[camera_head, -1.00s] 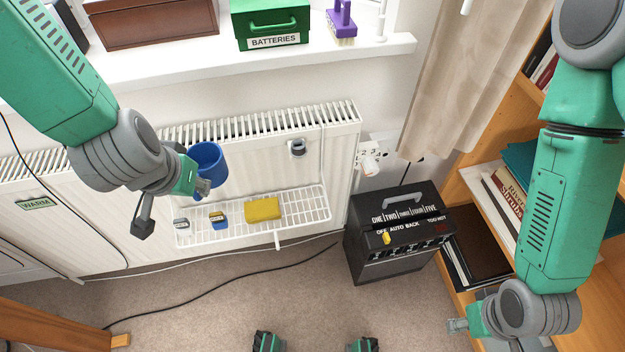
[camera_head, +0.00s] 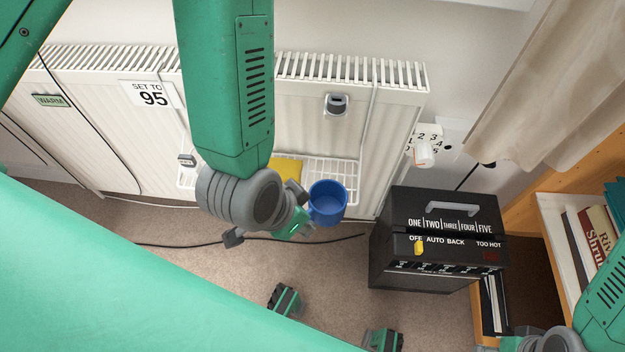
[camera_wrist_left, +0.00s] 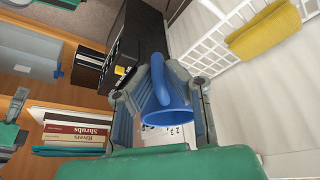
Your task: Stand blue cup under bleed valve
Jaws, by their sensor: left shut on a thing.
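My left gripper (camera_head: 301,221) is shut on the blue cup (camera_head: 328,203) and holds it upright, its open top facing the head camera. I cannot make out a bleed valve for certain. My right gripper is mostly cut off at the bottom right of the head view; its fingers are unclear.
A black heater box (camera_head: 437,240) stands on the carpet just right of the cup. A white numbered knob (camera_head: 423,155) is beside the radiator's right end. A bookshelf (camera_head: 555,262) is at the right.

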